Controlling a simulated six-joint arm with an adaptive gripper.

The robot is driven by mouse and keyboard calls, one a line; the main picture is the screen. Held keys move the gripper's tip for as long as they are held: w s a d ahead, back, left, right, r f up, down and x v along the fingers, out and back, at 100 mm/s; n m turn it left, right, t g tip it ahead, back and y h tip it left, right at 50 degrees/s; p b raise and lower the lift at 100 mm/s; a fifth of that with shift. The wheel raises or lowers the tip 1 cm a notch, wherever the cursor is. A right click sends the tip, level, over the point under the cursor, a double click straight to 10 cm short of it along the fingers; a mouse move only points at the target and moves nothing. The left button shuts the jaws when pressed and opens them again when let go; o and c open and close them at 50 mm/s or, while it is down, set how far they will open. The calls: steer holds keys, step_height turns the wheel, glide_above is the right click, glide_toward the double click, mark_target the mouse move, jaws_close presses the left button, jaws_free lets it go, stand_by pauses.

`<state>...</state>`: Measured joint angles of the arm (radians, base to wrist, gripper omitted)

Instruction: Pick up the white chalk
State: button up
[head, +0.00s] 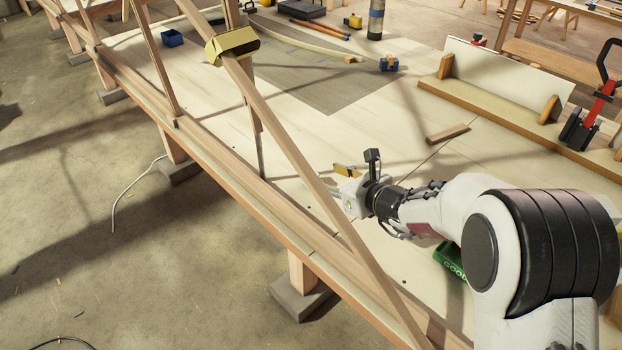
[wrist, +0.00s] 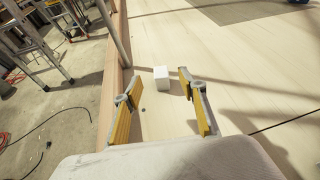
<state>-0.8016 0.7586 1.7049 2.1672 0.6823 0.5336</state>
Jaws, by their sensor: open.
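The white chalk (wrist: 161,78) is a small white block standing on the pale wooden table. In the wrist view it sits ahead of my gripper (wrist: 157,84), in line with the gap between the two yellow-padded fingers. My fingers are spread apart, with nothing held between them. In the head view my gripper (head: 343,183) is low over the table, close to the leaning lath. I cannot make out the chalk in the head view; my gripper or the lath may hide it.
A long slanted wooden lath (head: 300,165) with a yellow clamp (head: 232,45) crosses near my gripper along the table's left edge. A small wood block (head: 447,133) lies to the right. A green box (head: 450,261) is beside my arm. The table between is mostly clear.

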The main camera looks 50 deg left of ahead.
steer(key=shift+s+a+f+m, duration=0.1)
steer(key=shift+a+f+m, duration=0.1)
steer(key=shift+a+f, duration=0.25)
steer(key=shift+s+a+f+m, duration=0.1)
steer(key=shift+a+f+m, duration=0.1)
steer(key=shift+f, duration=0.3)
steer(key=shift+w+a, duration=0.1)
steer(key=shift+x, duration=1.2)
steer(key=shift+f, duration=0.1)
steer(key=shift+w+a+f, duration=0.2)
steer(key=shift+a+f, duration=0.25)
steer(key=shift+a, duration=0.15)
steer(key=shift+w+a+f, duration=0.15)
steer(key=shift+a+f, duration=0.3)
steer(key=shift+a, duration=0.1)
steer(key=shift+x, duration=1.1)
steer(key=shift+c, duration=0.4)
